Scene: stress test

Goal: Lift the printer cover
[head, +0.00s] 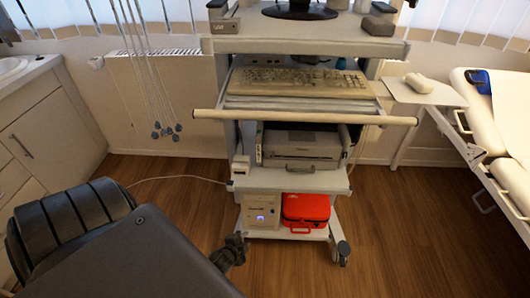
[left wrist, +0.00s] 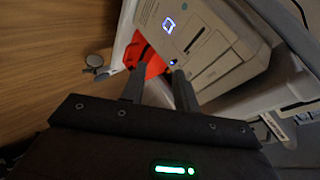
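The printer (head: 302,148), a pale grey and white machine with a darker top, sits on the middle shelf of a white cart, under the keyboard shelf. Its cover looks closed, and its upper part is shaded by the shelf above. My left gripper (head: 231,252) is low at the cart's front left, below the printer's level and apart from it. In the left wrist view, the left gripper (left wrist: 155,80) has its two fingers spread with nothing held between them. I cannot make out the printer for sure in that view. My right gripper is not in view.
The keyboard shelf's front bar (head: 305,117) juts out above the printer. On the bottom shelf stand a white computer box (head: 262,212) and a red case (head: 306,208). Cables hang at the left; a bed (head: 500,125) is at the right. The wooden floor in front is clear.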

